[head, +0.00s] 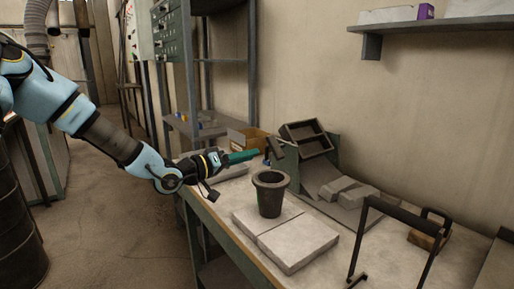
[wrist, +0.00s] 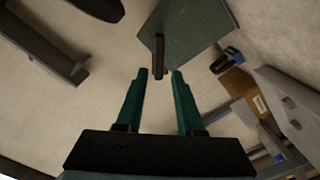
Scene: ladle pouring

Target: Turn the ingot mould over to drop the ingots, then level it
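The dark ingot mould (head: 305,138) sits tilted on its green stand (head: 288,165) on the bench, its hollow compartments showing. A dark lever (head: 275,148) sticks out at the stand's left side; in the wrist view the lever (wrist: 158,50) stands against the green side plate (wrist: 196,30). Several pale grey blocks, seemingly ingots (head: 338,187), lie below the mould at the stand's foot. My gripper (head: 256,154) is left of the stand, pointing at the lever. In the wrist view its green fingers (wrist: 160,72) are apart, with nothing between them and the lever just beyond their tips.
A dark crucible (head: 270,196) stands on pale slabs (head: 290,240) in front of the stand. A black-handled frame (head: 392,220) and a brown block with a dark handle (head: 430,234) are at the right. A cardboard box (head: 248,138) stands behind my gripper.

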